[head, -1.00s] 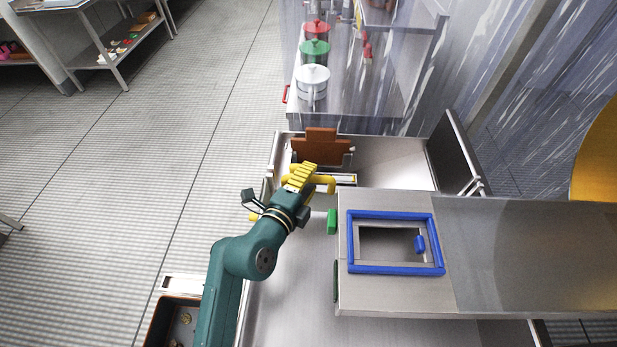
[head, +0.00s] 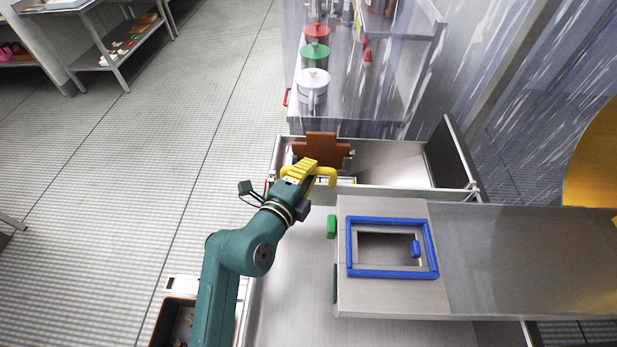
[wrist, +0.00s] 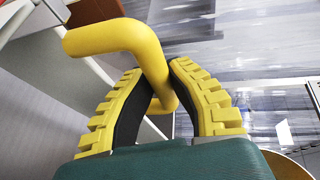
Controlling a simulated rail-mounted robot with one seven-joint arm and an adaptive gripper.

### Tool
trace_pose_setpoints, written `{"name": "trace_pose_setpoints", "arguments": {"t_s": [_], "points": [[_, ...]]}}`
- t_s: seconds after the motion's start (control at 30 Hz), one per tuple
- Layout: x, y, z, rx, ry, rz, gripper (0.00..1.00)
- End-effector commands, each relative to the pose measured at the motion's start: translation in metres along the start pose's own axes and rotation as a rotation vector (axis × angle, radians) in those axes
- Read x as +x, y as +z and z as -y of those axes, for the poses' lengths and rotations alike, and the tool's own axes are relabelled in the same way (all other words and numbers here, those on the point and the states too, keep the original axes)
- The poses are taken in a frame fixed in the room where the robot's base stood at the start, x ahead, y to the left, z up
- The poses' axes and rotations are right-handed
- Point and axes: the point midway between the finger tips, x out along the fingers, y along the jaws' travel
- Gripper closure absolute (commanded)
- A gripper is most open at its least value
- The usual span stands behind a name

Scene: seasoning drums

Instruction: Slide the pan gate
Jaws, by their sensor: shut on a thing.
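My gripper (head: 312,177) is shut on a bent yellow handle (head: 326,172) at the near left of the metal pan (head: 395,170). The wrist view shows the handle (wrist: 110,38) passing between my two yellow, ridged fingers (wrist: 160,100). A pale metal panel (head: 410,194), which looks like the pan gate, runs along the near side of the pan, right of the handle. My gripper hides where the handle joins it.
A brown block (head: 322,146) stands in the pan just behind my gripper. A steel housing with a blue-framed opening (head: 392,219) lies close on the right, with a green block (head: 332,227) on its left side. Lidded drums (head: 313,83) stand behind.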

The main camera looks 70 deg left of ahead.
Motion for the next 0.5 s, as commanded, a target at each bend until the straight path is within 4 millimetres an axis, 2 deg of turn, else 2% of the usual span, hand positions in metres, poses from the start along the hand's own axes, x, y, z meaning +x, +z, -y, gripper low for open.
{"name": "trace_pose_setpoints", "arguments": {"t_s": [0.17, 0.2, 0.33, 0.5], "points": [[0.0012, 0.0008, -0.0069, 0.000, 0.012, 0.002, 1.00], [0.0013, 0.0009, -0.0075, 0.000, 0.013, 0.002, 0.78], [0.0013, 0.0009, -0.0082, -0.001, 0.014, 0.002, 0.53], [0.0013, 0.0008, -0.0085, -0.001, 0.014, 0.002, 0.53]]}}
